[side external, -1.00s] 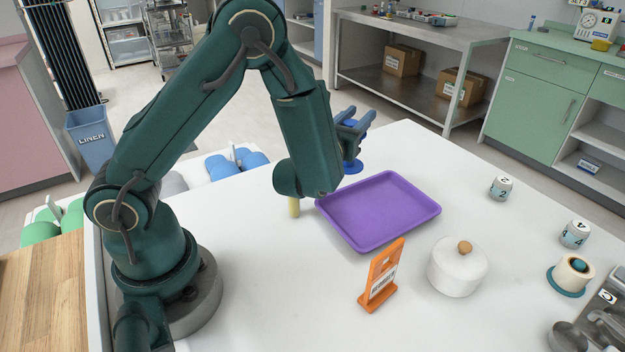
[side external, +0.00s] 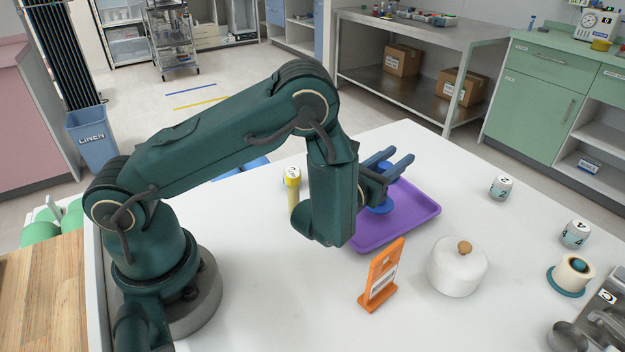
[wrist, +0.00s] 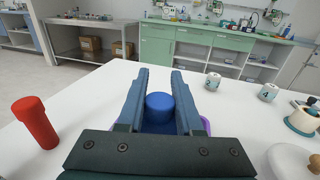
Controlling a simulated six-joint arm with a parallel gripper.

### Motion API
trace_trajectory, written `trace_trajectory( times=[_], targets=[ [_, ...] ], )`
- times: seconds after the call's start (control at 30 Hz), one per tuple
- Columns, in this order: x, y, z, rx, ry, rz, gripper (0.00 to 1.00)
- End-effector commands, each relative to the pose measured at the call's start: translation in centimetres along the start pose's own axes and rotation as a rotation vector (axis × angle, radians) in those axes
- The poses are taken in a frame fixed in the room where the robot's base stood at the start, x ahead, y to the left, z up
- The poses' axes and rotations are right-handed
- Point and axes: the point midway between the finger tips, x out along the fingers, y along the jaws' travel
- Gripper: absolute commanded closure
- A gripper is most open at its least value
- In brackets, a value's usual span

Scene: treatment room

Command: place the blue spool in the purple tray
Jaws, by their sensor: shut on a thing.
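The blue spool (side external: 379,206) is held between the blue fingers of my gripper (side external: 396,163). In the wrist view, the spool (wrist: 160,106) sits between the two fingers of my gripper (wrist: 160,76), which are shut on it. The purple tray (side external: 424,207) lies flat on the white table, under the spool in the side view. My arm covers the tray's left part. Only a small part of the tray's rim (wrist: 206,124) shows in the wrist view. Whether the spool's base touches the tray floor I cannot tell.
An orange stand (side external: 381,276) and a white lidded pot (side external: 457,266) stand in front of the tray. A yellow tube (side external: 293,190) stands left of my forearm. Labelled jars (side external: 501,188) (side external: 575,234) stand right. A red tube (wrist: 36,122) shows in the wrist view.

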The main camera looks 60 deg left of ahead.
Motion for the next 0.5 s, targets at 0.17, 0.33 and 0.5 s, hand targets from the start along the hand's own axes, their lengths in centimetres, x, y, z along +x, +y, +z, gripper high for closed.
trace_trajectory(
  times=[0.17, 0.33, 0.5],
  targets=[
    [0.0, 0.0, -1.6, 0.0, 0.001, 0.0, 1.0],
    [0.0, 0.0, -1.7, -0.001, -0.001, 0.0, 1.0],
    [0.0, 0.0, -1.8, -0.001, 0.0, 0.0, 1.0]
  ],
)
